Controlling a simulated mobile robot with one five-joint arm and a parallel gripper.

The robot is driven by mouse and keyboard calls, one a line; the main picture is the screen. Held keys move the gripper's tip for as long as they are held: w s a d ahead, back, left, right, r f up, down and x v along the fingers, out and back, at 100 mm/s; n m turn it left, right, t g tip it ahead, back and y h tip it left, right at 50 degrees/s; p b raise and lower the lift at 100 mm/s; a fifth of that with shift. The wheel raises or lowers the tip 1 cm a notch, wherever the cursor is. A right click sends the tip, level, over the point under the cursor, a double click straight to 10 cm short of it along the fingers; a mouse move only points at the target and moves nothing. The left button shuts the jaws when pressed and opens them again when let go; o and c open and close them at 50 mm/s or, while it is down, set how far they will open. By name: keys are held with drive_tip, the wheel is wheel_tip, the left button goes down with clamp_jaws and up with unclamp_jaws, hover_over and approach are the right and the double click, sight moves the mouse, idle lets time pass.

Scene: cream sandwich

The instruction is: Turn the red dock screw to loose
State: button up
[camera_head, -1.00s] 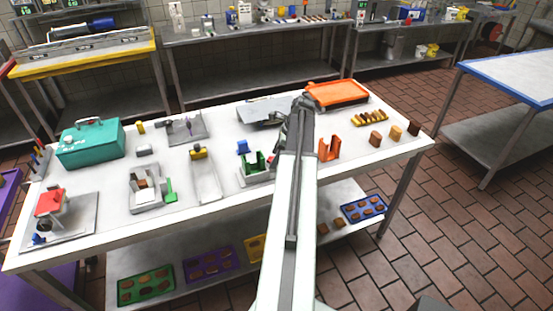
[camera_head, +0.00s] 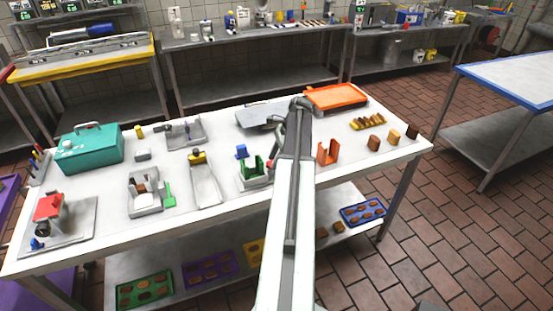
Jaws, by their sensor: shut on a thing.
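The green dock (camera_head: 251,167) stands on a pale base near the middle of the white table, just left of my arm. The red dock screw is at its right side, small and mostly hidden by my arm and gripper. My gripper (camera_head: 274,148) reaches down from the bent end of my arm to the dock's right side. It is shut on the red dock screw, though the fingertips are small and partly covered. The screw's turn angle cannot be read.
A blue block (camera_head: 241,151) stands behind the green dock. An orange holder (camera_head: 327,152) stands right of my arm, and an orange tray (camera_head: 336,96) lies at the back. A grey tilted plate (camera_head: 262,115) is behind the gripper. A teal box (camera_head: 90,146) sits far left.

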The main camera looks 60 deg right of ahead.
drive_tip(key=n+g+y, duration=0.1)
drive_tip(key=n, duration=0.3)
drive_tip(key=shift+w+f, duration=0.1)
drive_tip(key=shift+w, duration=0.05)
drive_tip(key=shift+w+n+g+y, duration=0.15)
drive_tip(key=shift+n+g, duration=0.25)
drive_tip(key=shift+n, duration=0.45)
drive_tip(key=shift+s+n+g+y, duration=0.15)
drive_tip(key=shift+n+g, duration=0.25)
drive_tip(key=shift+n, duration=0.45)
drive_tip(key=shift+w, duration=0.1)
drive_tip(key=o, duration=1.4)
drive_tip(key=shift+c, duration=0.2)
